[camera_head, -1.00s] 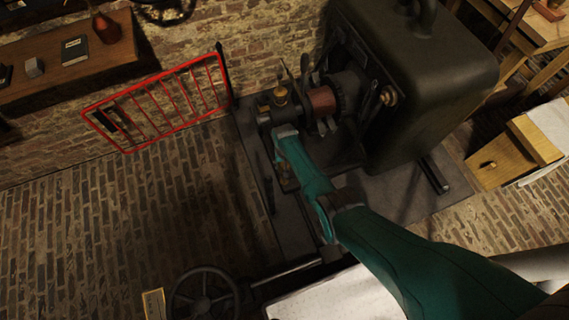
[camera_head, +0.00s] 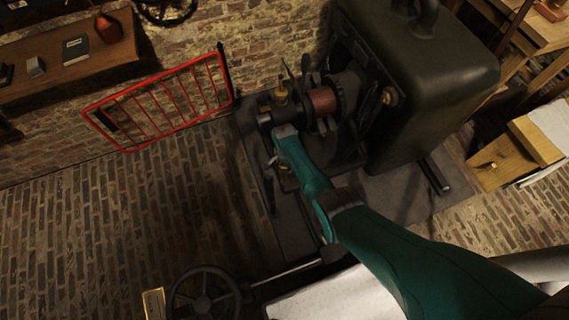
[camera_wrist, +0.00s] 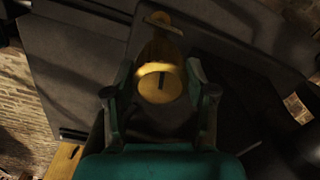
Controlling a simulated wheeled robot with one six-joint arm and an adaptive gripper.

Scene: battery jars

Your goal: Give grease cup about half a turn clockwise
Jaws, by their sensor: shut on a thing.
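The grease cup (camera_wrist: 160,86) shows in the wrist view as a round brass-yellow cap with a short dark mark on its face. My gripper (camera_wrist: 158,78) has one dark finger on each side of the cap and is shut on it. A brass piece (camera_wrist: 161,30) with a pale bar at its end sits just beyond the cap. In the head view my gripper (camera_head: 283,162) is low beside the machine's front, under my green arm. The finger contacts are too dark to see clearly.
A large dark machine housing (camera_head: 420,90) stands to the right, with a copper-coloured drum (camera_head: 321,101) and another brass fitting (camera_head: 281,96) near my arm. A red barrier (camera_head: 160,103) stands to the left. A handwheel (camera_head: 203,297) is at the bottom. Brick floor at left is clear.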

